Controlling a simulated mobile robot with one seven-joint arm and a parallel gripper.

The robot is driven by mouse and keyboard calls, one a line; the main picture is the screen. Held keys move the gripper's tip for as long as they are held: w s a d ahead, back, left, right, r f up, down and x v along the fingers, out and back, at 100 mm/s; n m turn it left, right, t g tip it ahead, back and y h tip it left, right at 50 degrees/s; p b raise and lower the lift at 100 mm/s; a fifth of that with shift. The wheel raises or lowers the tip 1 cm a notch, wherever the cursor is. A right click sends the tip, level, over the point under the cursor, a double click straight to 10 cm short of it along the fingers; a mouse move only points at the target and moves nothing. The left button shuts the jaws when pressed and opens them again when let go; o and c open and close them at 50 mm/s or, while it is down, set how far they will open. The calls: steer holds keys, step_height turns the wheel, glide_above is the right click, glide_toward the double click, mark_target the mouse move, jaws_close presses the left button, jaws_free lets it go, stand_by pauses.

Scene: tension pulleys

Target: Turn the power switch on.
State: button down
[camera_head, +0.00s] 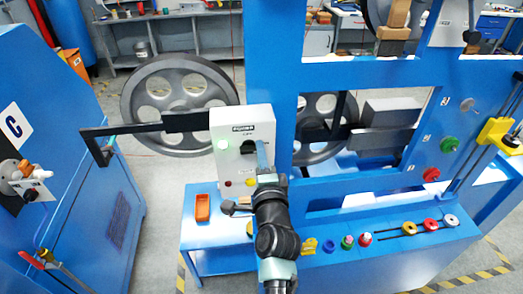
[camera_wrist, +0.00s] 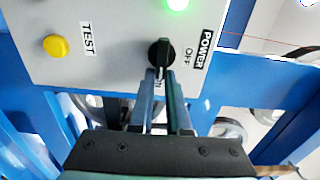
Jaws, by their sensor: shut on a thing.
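The power switch (camera_wrist: 159,52) is a black rotary knob on the front of a light grey control box (camera_head: 226,124). In the wrist view it sits beside the printed POWER and OFF labels. My gripper (camera_wrist: 161,72) has its two narrow fingers shut on the knob; in the head view my gripper (camera_head: 260,146) reaches up to the box from below. The fingers hide part of the knob and the panel lettering below it. A green lamp (camera_wrist: 178,4) on the box glows; it also shows in the head view (camera_head: 223,144).
A yellow button (camera_wrist: 55,46) sits by the TEST label. Small red and yellow parts lie low on the box. Blue frame beams (camera_head: 273,60) stand close around it, with a large grey pulley wheel (camera_head: 136,104) behind. An orange bin (camera_head: 202,208) stands below left.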

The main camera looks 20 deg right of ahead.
steer(key=shift+w+a+f, duration=0.1)
steer(key=shift+a+f, duration=0.2)
steer(key=shift+a, duration=0.15)
steer(key=c, duration=0.9)
jaws_free()
steer(key=shift+a+r, duration=0.1)
steer(key=shift+r, duration=0.05)
steer(key=p+v, duration=0.1)
steer(key=v, duration=1.2)
steer(key=shift+r, duration=0.15)
